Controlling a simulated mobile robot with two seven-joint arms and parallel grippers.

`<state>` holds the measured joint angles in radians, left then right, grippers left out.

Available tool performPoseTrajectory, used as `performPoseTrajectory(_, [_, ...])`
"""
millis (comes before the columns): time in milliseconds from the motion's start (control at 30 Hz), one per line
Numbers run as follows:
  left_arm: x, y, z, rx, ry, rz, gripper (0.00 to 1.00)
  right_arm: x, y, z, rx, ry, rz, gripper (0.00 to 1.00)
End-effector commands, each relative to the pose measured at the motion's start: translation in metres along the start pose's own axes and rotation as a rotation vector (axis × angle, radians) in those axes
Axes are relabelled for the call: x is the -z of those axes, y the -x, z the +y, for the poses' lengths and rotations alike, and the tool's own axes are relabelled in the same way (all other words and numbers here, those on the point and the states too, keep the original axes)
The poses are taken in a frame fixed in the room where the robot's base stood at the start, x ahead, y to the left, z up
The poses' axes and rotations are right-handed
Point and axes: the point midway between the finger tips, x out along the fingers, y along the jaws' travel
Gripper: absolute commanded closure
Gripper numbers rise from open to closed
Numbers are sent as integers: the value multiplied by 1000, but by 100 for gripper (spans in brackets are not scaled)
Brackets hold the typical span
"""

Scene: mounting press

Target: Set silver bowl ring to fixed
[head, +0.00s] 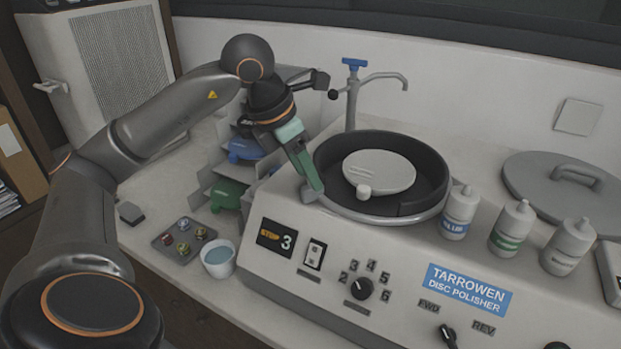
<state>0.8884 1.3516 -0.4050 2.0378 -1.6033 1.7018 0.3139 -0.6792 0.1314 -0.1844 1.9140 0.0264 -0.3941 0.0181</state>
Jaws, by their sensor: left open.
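The silver bowl ring (372,218) runs round the lower outside of the black bowl (431,165) on the disc polisher. A pale disc (378,168) with a small knob at its front lies inside the bowl. My left gripper (312,192) points down at the left end of the ring, its green fingers overlapping the bowl's left edge. It is open, but the gap between its fingers is hard to see. I cannot tell whether it touches the ring. The fingers hide part of the ring's left side. My right gripper is not in view.
A tap with a blue handle (355,63) stands behind the bowl. Several bottles (460,212) stand to its right, before a grey lid (560,190). A cup (218,259) and a tray of small samples (184,241) lie left of the polisher. Dials and switches (361,288) line its front.

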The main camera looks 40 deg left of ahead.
Motion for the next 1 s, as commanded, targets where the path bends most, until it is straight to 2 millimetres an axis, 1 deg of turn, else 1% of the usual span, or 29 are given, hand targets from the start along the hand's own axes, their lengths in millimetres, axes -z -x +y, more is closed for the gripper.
performPoseTrajectory(33, [-2, 14, 0, -2, 1, -6, 48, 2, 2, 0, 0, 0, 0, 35])
performPoseTrajectory(200, [-2, 53, 0, -1, 0, -7, 48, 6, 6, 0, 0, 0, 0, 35])
performPoseTrajectory(300, [-2, 71, 0, 0, 0, -5, 48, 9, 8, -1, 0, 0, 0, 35])
performPoseTrajectory(400, [-2, 85, 0, 2, -1, -4, 48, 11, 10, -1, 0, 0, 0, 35])
performPoseTrajectory(500, [-1, 92, 0, 1, -1, -2, 48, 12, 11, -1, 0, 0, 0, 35])
performPoseTrajectory(600, [-1, 95, 0, 1, -1, -2, 48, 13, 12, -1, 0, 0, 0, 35])
performPoseTrajectory(1000, [0, 95, 0, 1, -1, -1, 48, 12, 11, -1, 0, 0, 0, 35])
